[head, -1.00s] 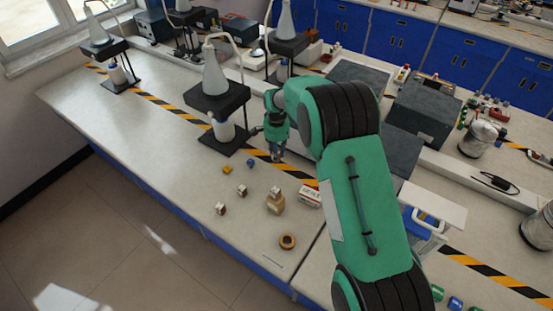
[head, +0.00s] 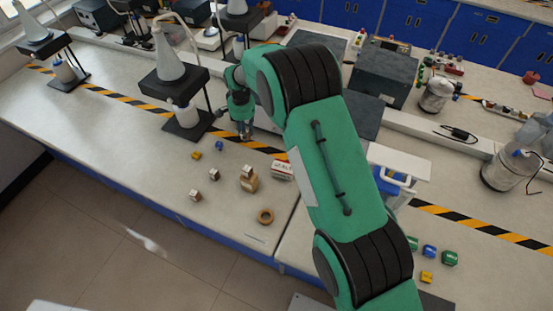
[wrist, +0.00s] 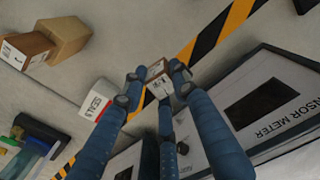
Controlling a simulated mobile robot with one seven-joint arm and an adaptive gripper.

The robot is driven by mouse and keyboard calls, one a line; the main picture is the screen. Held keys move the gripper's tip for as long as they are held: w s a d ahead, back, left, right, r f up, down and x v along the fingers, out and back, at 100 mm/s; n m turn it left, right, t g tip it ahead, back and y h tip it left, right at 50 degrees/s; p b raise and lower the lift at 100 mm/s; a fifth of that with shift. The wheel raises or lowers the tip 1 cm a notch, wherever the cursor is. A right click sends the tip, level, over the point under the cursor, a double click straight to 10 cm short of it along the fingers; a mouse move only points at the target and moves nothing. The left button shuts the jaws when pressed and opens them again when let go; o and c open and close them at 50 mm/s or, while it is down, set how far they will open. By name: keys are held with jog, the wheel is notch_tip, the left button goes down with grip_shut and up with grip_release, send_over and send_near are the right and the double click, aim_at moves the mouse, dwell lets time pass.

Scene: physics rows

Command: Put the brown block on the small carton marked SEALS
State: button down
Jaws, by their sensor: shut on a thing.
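My gripper (wrist: 157,78) is shut on a small brown block (wrist: 155,70) with a white label, held between the fingertips. In the head view my gripper (head: 243,134) hangs over the bench near the striped tape, and the held block is too small to make out there. The small white and red carton marked SEALS (wrist: 97,101) lies to the left of the fingers in the wrist view. In the head view this carton (head: 283,170) sits to the right of and nearer than my gripper, with nothing on its top.
Small blocks (head: 213,174), a yellow piece (head: 196,155) and a tape ring (head: 265,216) lie nearby. The sensor meter (wrist: 275,105) is close right of my fingers.

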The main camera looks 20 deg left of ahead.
jog(key=s+d, duration=0.5)
jog(key=d, duration=0.4)
jog(key=s+d+n, duration=0.1)
jog(key=s+d, duration=0.4)
jog(key=d, duration=0.5)
jog(key=s+d+r+n, duration=0.1)
jog(key=s+d, duration=0.5)
jog(key=d, duration=0.4)
jog(key=shift+b, duration=0.45)
jog(key=shift+s+a, duration=0.1)
send_over(284, 166)
jog(key=shift+f+b, duration=0.35)
jog(key=shift+f, duration=0.4)
jog(key=shift+f, duration=1.7)
jog(key=shift+f, duration=0.15)
